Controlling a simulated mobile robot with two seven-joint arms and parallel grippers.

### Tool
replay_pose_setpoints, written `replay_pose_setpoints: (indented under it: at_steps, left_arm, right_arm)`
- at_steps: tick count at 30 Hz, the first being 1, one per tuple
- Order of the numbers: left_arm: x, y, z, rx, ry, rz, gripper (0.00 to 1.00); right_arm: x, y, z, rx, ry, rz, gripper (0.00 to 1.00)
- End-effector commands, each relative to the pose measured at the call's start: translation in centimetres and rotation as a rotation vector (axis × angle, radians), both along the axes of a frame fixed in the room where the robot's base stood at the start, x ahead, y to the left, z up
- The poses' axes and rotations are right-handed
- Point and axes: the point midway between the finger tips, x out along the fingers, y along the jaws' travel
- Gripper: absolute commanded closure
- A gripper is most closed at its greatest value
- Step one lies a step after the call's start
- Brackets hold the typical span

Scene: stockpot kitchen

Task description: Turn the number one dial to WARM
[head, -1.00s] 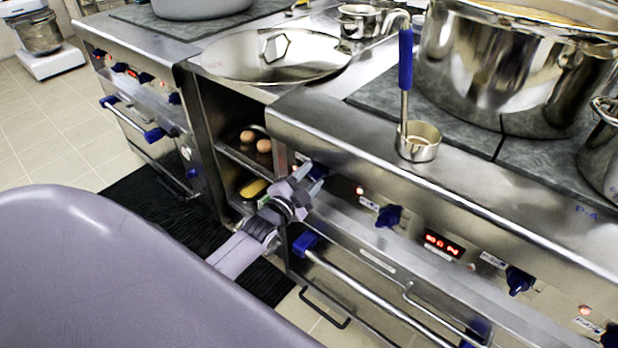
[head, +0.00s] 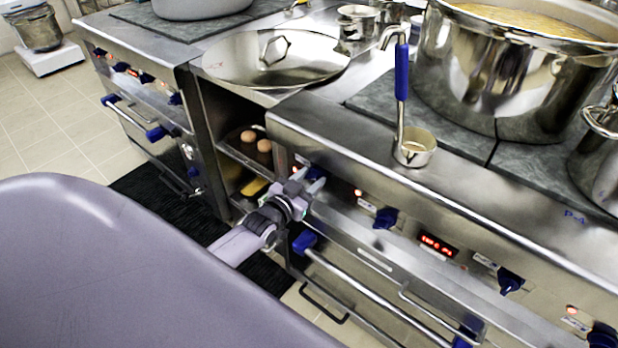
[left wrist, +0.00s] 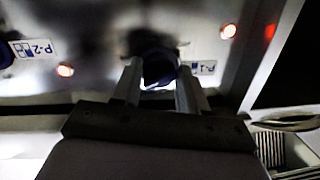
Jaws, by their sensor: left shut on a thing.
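The number one dial (left wrist: 158,68) is a dark blue knob on the steel front panel, beside a label reading P-1 (left wrist: 204,68) in the left wrist view. My left gripper (left wrist: 158,85) has one finger on each side of this dial and is shut on it. In the head view, my left gripper (head: 312,182) is at the left end of the right-hand stove's panel and mostly covers the dial. The dial's pointer mark and the WARM marking cannot be read. My right gripper is not in view.
More blue dials (head: 385,217) and a red display (head: 438,245) line the panel. An oven handle bar (head: 375,292) runs below. An open shelf with eggs (head: 256,141) lies left of the gripper.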

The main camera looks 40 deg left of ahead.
Motion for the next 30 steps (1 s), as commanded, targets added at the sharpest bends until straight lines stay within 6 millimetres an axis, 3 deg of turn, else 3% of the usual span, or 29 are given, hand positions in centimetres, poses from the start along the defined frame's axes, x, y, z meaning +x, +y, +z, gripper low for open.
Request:
replay_pose_setpoints:
  at_steps: [12,28,29,30]
  left_arm:
    - [-0.06,-0.08,-0.08,-0.178,0.016,-0.001,0.88]
    - [-0.07,-0.11,-0.11,-0.198,0.019,-0.001,0.88]
    - [-0.07,-0.12,-0.11,-0.198,0.019,-0.001,0.51]
    - [-0.07,-0.12,-0.11,-0.197,0.019,-0.001,0.38]
  right_arm:
    - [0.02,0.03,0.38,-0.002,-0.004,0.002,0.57]
    - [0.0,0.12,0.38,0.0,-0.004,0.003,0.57]
    - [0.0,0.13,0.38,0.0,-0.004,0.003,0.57]
    - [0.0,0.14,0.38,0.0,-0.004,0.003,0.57]
